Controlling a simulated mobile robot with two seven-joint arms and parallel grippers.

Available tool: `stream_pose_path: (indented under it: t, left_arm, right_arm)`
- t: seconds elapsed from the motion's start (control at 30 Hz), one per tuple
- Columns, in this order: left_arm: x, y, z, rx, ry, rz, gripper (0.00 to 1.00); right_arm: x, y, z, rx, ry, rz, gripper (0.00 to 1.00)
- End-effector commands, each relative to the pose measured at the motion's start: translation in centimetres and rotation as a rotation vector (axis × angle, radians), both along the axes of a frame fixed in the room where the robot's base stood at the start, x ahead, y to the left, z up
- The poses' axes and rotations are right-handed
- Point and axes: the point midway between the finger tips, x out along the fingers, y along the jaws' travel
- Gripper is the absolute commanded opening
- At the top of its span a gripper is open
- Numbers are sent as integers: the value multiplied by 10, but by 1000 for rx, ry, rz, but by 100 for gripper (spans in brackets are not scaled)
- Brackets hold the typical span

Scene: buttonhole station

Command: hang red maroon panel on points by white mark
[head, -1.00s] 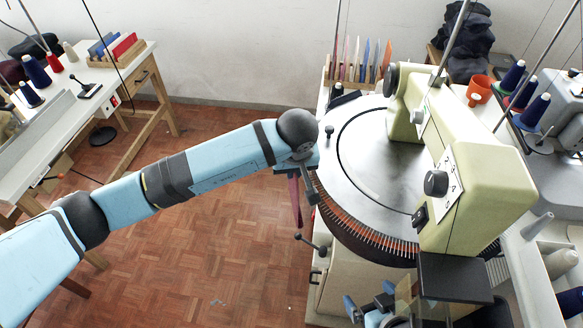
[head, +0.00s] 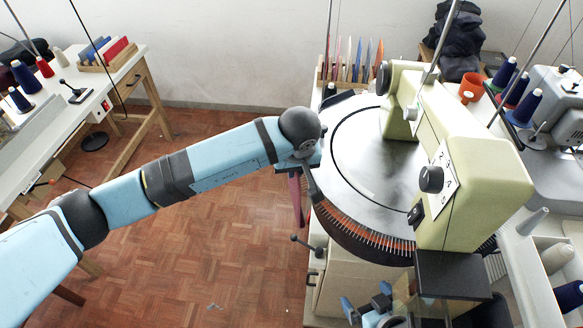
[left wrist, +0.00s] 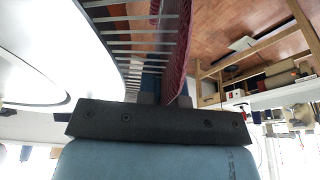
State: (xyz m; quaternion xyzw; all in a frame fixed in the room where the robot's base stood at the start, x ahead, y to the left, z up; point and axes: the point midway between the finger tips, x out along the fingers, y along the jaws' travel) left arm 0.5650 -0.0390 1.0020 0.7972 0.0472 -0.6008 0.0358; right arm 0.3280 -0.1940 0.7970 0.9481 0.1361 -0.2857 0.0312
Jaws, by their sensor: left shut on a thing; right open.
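The maroon panel (head: 296,198) hangs at the left rim of the round dial, its upper part partly hidden by my left gripper (head: 308,178). In the left wrist view the maroon panel (left wrist: 179,50) is held edge-on in my shut left gripper (left wrist: 164,97). The row of metal points (left wrist: 138,45) runs close beside it there; contact cannot be told. In the head view the points (head: 372,236) ring the dial's front edge. I cannot make out the white mark for certain. My right gripper (head: 367,302) is open at the bottom, below the dial.
The cream machine head (head: 470,150) stands over the right side of the dial plate (head: 375,150). A lever with a black knob (head: 294,238) sticks out below the dial's left side. A rack of coloured panels (head: 350,70) stands behind. Floor on the left is open.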

Motion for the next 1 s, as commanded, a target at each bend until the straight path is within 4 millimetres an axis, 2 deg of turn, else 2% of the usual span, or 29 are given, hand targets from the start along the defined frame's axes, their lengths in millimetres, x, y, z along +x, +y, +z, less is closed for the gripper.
stream_pose_path:
  t: [0.97,1.0]
  left_arm:
    - [1,-14,0,-1,0,-1,0]
    - [1,-14,0,-1,0,-1,8]
  right_arm:
    - [0,1,-7,2,-2,0,100]
    - [0,1,-7,2,-2,0,100]
